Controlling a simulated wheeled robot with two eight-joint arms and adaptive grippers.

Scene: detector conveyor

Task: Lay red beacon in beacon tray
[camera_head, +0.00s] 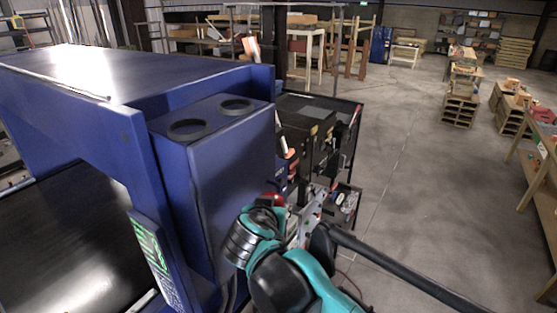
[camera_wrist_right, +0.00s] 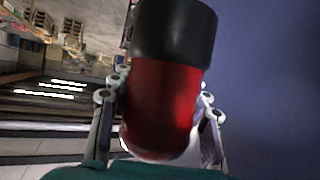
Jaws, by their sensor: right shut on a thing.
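The red beacon (camera_wrist_right: 162,105) has a red body and a wide black end. In the right wrist view it sits between the two fingers of my right gripper (camera_wrist_right: 160,110), which is shut on its red part. In the head view a red piece of the beacon (camera_head: 275,198) shows just above my teal wrist, beside the blue housing. The fingers are mostly hidden there by my own arm. I cannot pick out the beacon tray for certain. My left gripper is in neither view.
A large blue conveyor housing (camera_head: 222,170) with two dark round rings on top stands close to the left of my right arm. A black cart (camera_head: 345,115) with tools stands behind the wrist. Open floor (camera_head: 420,200) lies to the right, with pallets beyond.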

